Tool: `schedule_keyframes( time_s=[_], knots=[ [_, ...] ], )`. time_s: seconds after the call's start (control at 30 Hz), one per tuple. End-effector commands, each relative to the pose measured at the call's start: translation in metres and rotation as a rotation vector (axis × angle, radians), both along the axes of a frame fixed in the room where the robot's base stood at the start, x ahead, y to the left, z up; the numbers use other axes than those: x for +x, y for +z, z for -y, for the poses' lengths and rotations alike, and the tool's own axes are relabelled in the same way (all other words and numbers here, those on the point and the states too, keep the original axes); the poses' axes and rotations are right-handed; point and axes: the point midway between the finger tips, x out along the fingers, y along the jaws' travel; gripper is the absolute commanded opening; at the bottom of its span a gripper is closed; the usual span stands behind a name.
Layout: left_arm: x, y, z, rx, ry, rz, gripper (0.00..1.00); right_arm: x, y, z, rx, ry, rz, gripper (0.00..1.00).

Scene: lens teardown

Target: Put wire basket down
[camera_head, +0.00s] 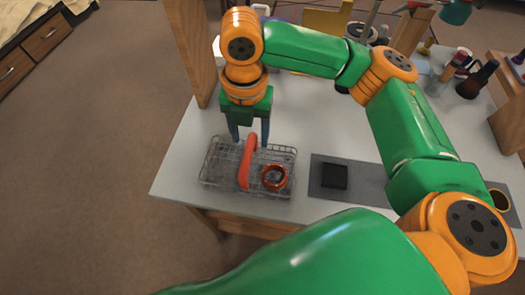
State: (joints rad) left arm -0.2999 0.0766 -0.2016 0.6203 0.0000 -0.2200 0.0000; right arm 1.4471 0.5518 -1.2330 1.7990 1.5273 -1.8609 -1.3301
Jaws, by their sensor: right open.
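The wire basket (217,172) rests on the light table near its front left edge. A red curved bar (246,163), apparently its handle, arches across the middle. A dark red ring (274,178) lies inside the basket on the right. My right gripper (250,140) points down at the back side of the basket. Its two fingers are apart, one on each side of the red bar's far end. I cannot tell whether they touch the bar. My left gripper is not in view.
A grey mat (357,185) with a black square block (334,176) lies right of the basket. A wooden post (187,50) stands behind left. Bottles (478,80) and tools crowd the back right. Bare table lies between the basket and the back clutter.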

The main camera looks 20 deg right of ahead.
Motion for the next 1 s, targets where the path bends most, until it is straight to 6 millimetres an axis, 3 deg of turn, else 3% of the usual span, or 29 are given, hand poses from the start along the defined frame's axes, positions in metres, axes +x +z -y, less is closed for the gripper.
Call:
schedule_keyframes(
  time_s=[0.3,0.57,0.67,0.8,1.0],
  knots=[
    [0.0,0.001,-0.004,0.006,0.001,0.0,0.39,-0.005,-0.057,-0.004,-0.001,-0.002,-0.003,0.6],
    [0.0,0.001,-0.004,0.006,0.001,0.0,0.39,-0.004,-0.065,-0.005,0.0,-0.002,0.001,0.6],
    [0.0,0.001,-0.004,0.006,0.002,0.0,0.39,-0.004,-0.065,-0.005,0.0,-0.002,0.001,0.39],
    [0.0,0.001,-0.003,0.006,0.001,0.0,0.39,-0.004,-0.064,-0.005,0.001,-0.003,0.001,0.01],
    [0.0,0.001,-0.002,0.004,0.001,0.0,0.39,-0.004,-0.064,-0.005,0.001,-0.003,0.001,0.0]
  ],
)
